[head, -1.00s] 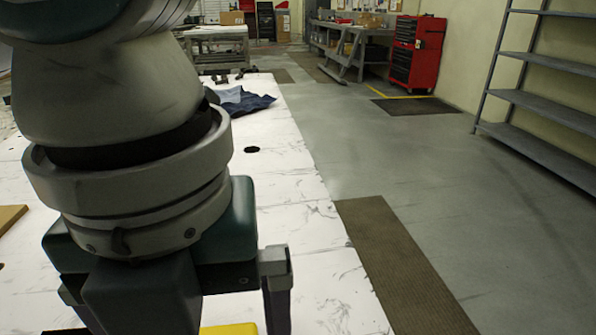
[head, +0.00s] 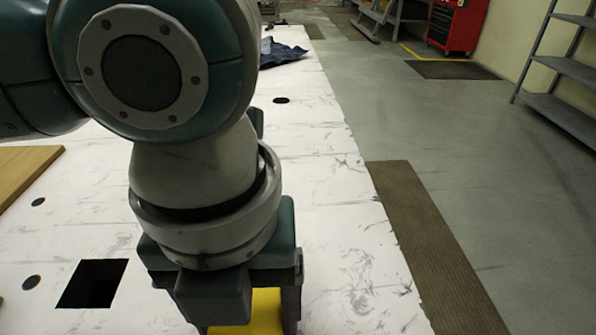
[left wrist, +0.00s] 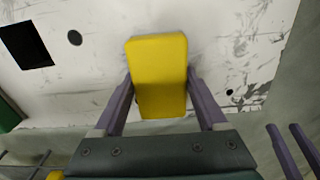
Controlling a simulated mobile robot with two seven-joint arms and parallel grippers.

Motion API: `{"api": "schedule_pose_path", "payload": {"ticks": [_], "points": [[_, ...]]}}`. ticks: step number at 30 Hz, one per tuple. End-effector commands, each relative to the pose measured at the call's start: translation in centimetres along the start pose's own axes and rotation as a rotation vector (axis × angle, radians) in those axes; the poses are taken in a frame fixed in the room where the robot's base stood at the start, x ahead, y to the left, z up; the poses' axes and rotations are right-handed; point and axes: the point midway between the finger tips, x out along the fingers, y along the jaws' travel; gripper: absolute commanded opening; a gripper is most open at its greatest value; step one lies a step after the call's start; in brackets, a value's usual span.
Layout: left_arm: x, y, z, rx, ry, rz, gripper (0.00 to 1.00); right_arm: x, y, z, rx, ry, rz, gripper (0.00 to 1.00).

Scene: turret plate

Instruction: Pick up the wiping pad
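The wiping pad is a yellow block (left wrist: 158,75). In the left wrist view it lies between the two fingers of my left gripper (left wrist: 160,72), which meet its two sides. In the head view part of the wiping pad (head: 255,308) shows below my left gripper (head: 245,318); the rest is hidden behind the gripper body. My left gripper is shut on it. I cannot tell whether the pad rests on the table or is just above it. My right gripper (left wrist: 290,128) shows only at the lower right of the left wrist view, its two fingers apart and empty.
The white, marked table (head: 330,220) has a square dark opening (head: 92,284) and round holes. A wooden board (head: 25,170) lies at the left. A dark blue cloth (head: 282,53) lies farther back. The table's right part is clear.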

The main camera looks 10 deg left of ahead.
Motion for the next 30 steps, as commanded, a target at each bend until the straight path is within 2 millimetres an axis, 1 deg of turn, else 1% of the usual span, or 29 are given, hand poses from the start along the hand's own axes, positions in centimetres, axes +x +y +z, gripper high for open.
{"api": "schedule_pose_path", "payload": {"ticks": [1,2,14,23,26,29,30], "points": [[0.0,0.0,0.0,0.0,0.0,0.0,0.65,0.0,0.0,0.0,-0.001,0.0,0.001,0.5],[0.0,0.0,0.0,0.0,0.0,0.0,0.62,0.0,0.1,0.0,-0.002,0.0,0.002,0.5],[0.0,0.0,0.0,0.0,0.0,0.0,0.17,0.0,0.1,0.0,-0.004,0.0,0.004,0.5],[-0.3,0.0,0.0,0.0,-0.001,-0.001,0.17,-0.1,0.1,-0.1,-0.004,0.001,0.004,0.5],[-1.0,-0.1,0.1,0.0,-0.002,-0.003,0.17,-0.2,0.1,-0.1,-0.004,0.001,0.004,0.5],[-2.4,-0.1,0.1,0.0,-0.002,-0.003,0.17,-0.4,0.1,-0.2,-0.003,0.001,0.003,0.5],[-3.1,-0.1,0.1,0.001,-0.004,-0.003,0.17,-0.6,0.1,-0.2,-0.003,0.001,0.003,0.5]]}}
